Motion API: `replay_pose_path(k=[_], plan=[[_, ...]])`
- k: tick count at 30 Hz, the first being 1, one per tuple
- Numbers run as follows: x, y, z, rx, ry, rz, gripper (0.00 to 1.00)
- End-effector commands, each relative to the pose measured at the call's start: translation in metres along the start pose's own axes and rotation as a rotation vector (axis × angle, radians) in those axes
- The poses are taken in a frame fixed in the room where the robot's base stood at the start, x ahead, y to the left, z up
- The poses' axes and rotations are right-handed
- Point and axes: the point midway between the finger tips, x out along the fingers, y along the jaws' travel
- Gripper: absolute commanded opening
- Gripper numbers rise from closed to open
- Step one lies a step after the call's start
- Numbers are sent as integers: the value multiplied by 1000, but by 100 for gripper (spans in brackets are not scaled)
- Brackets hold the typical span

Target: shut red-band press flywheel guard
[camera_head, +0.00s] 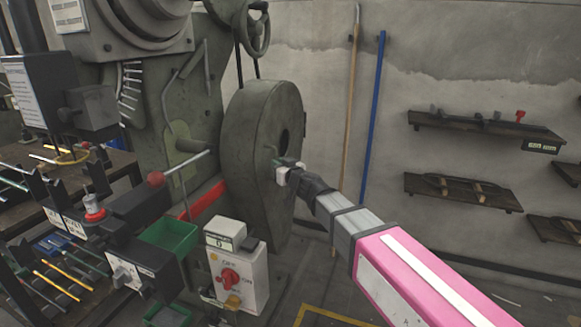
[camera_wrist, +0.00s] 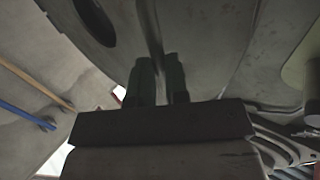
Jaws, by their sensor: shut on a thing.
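The grey-green press (camera_head: 150,80) with a red band (camera_head: 203,200) low on its side stands left of centre in the head view. Its flywheel guard (camera_head: 250,130) is a large rounded cover, narrowing downward, with a dark round hole in its right face. My gripper (camera_head: 276,158) is at that right face, below the hole. In the wrist view the guard's surface (camera_wrist: 215,50) fills the upper middle, and my gripper (camera_wrist: 160,68) is shut on a thin raised part of it between the two dark fingers. The fingers hide most of that part. I cannot tell how far the guard stands open.
A control box (camera_head: 238,280) with a red knob stands in front of the press. A green bin (camera_head: 168,238) and tool racks are at left. Two poles (camera_head: 372,115) lean on the wall behind, with shelves (camera_head: 485,130) at right. Floor between guard and wall looks clear.

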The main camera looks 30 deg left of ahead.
Motion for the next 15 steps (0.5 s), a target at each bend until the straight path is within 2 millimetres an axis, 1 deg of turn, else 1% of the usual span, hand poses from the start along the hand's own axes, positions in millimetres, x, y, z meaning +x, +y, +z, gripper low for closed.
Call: replay_pose_path(k=[1,4,9,15], plan=[[4,-10,0,-4,4,-20,0],[10,-16,0,-6,4,-22,0],[16,-20,0,-6,4,-22,0],[18,-20,0,-7,4,-22,0]])
